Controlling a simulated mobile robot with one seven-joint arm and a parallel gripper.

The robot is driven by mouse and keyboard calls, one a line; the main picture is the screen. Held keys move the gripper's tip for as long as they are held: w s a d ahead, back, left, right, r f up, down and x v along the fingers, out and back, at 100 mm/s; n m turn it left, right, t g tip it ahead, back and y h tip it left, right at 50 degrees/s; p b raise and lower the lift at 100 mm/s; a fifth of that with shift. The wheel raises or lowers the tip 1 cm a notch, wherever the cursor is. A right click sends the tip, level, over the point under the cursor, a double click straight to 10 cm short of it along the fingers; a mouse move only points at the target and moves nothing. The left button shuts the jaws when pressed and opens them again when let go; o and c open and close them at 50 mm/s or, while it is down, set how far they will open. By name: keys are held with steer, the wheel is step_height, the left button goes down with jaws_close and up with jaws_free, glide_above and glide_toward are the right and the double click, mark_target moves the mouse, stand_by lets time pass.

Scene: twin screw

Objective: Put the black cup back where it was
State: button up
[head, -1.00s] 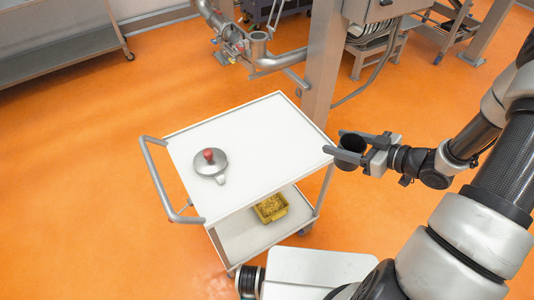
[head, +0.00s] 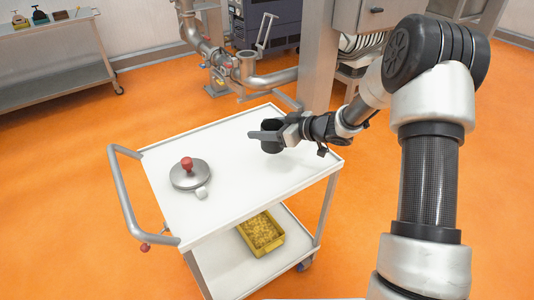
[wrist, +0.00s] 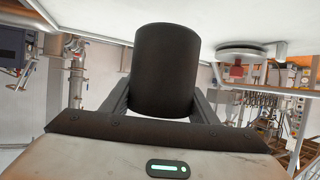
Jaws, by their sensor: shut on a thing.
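The black cup (head: 272,139) is between the fingers of my gripper (head: 268,136), over the far right part of the white cart top (head: 235,185) in the head view. In the wrist view the black cup (wrist: 166,70) fills the middle, with my gripper's fingers (wrist: 160,100) on both sides of it. My gripper is shut on the cup. I cannot tell whether the cup's base touches the cart top or is a little above it.
A round metal lid with a red knob (head: 189,174) lies on the left of the cart top. A yellow bin (head: 261,233) stands on the lower shelf. Metal pipes (head: 250,75) and a steel post (head: 322,60) are behind the cart. The cart top's front middle is clear.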

mark_target(265, 143)
steer(key=shift+f+b, duration=0.55)
steer(key=shift+f, duration=2.3)
steer(key=shift+f, duration=0.2)
steer(key=o, duration=1.2)
steer(key=shift+c, duration=0.2)
steer(key=shift+r, duration=0.1)
